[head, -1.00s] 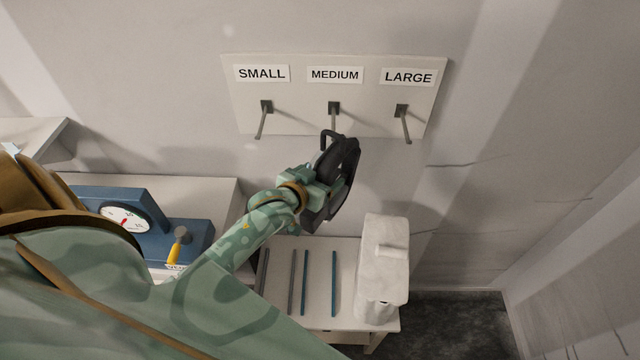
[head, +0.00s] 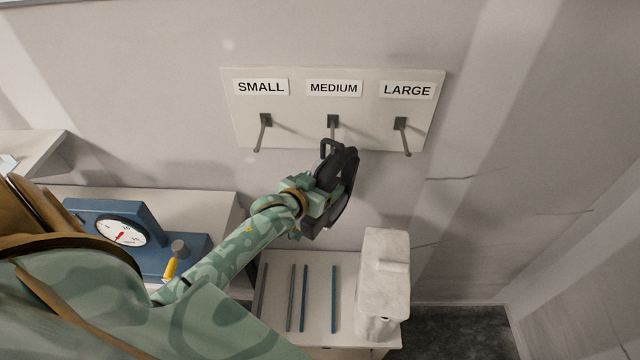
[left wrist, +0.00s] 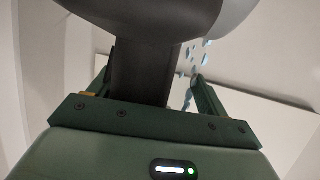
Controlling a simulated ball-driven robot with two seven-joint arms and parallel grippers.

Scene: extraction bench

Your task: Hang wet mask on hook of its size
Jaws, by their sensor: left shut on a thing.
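The black mask (head: 343,188) is held by my left gripper (head: 318,196) in front of the hook board (head: 300,132). In the left wrist view the dark mask (left wrist: 145,65) is between the fingers of the left gripper (left wrist: 150,90), with light blue drops beside it. The mask's loop is at the MEDIUM hook (head: 333,121) and covers its lower part; I cannot tell whether the hook passes through the loop. The SMALL hook (head: 263,132) and the LARGE hook (head: 402,136) are bare. My right gripper is not in view.
A white container (head: 384,285) stands on a small table (head: 315,320) with a slatted top below the board. The wall right of the board is clear.

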